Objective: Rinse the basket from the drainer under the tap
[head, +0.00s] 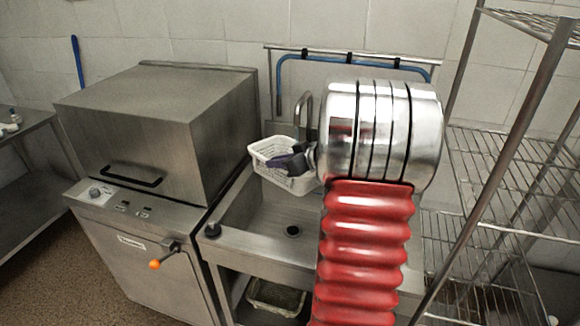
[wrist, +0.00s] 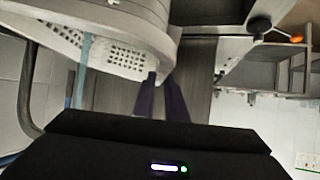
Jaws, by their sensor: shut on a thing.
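A white perforated basket (head: 268,150) is held up over the back of the steel sink (head: 262,222). My gripper (head: 296,163), with dark purple fingers, is shut on the basket's near right side. In the wrist view, which looks upside down, my fingers (wrist: 157,78) meet the rim of the basket (wrist: 125,57). The curved tap (head: 303,104) stands behind the basket, its spout close above it. A pale blue strip (wrist: 85,60) crosses the basket in the wrist view; I cannot tell whether it is water or a hose. My arm hides the sink's right part.
A steel dishwasher (head: 150,130) with an orange-tipped lever (head: 155,264) stands left of the sink. Wire shelving (head: 500,180) is close on the right. A blue hose (head: 330,57) hangs on the wall rail. The sink's floor looks clear.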

